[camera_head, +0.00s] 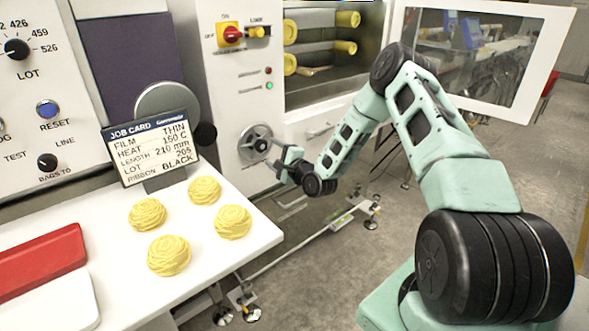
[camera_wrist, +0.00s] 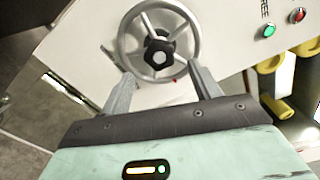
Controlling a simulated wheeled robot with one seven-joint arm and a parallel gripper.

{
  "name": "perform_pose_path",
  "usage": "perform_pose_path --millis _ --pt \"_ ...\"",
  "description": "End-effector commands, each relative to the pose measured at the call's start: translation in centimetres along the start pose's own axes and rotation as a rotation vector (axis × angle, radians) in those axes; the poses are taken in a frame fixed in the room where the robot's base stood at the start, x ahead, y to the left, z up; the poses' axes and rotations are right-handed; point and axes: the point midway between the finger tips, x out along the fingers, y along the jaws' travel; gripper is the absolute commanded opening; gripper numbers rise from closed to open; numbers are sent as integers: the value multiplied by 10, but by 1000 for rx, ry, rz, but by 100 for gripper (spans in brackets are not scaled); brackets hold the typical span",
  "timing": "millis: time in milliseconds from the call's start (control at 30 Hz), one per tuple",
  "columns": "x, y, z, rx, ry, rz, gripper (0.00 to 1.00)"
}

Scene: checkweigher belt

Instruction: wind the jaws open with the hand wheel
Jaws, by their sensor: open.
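The hand wheel (camera_head: 255,144) is a grey metal wheel on the front of the white machine cabinet. In the wrist view the hand wheel (camera_wrist: 143,68) shows its spokes and a black central knob. My gripper (camera_head: 279,162) is in front of the wheel, at its lower right in the head view. In the wrist view my gripper (camera_wrist: 158,82) has its two fingers spread apart, pointing at the lower part of the wheel, with nothing held between them. Whether a fingertip touches the rim I cannot tell. The jaws the wheel drives cannot be made out.
A white table (camera_head: 262,236) with several yellow nests and a job card (camera_head: 150,148) stands left of the wheel. A red and yellow switch (camera_head: 231,34) is above it. An open clear guard door (camera_head: 480,58) stands behind my arm. The floor right of the table is partly clear.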

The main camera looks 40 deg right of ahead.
Motion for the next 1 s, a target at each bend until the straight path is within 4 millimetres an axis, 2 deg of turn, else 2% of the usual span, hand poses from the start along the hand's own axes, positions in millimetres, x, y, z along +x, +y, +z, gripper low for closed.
perform_pose_path --millis 33,300,500,700,1000 --pt "-14 2 -1 1 1 3 63" --pt "-75 2 -2 0 2 2 63" --pt "-106 1 -1 0 2 1 63" --pt "-117 0 0 -1 0 0 63" --pt "-118 0 0 -1 0 0 63"
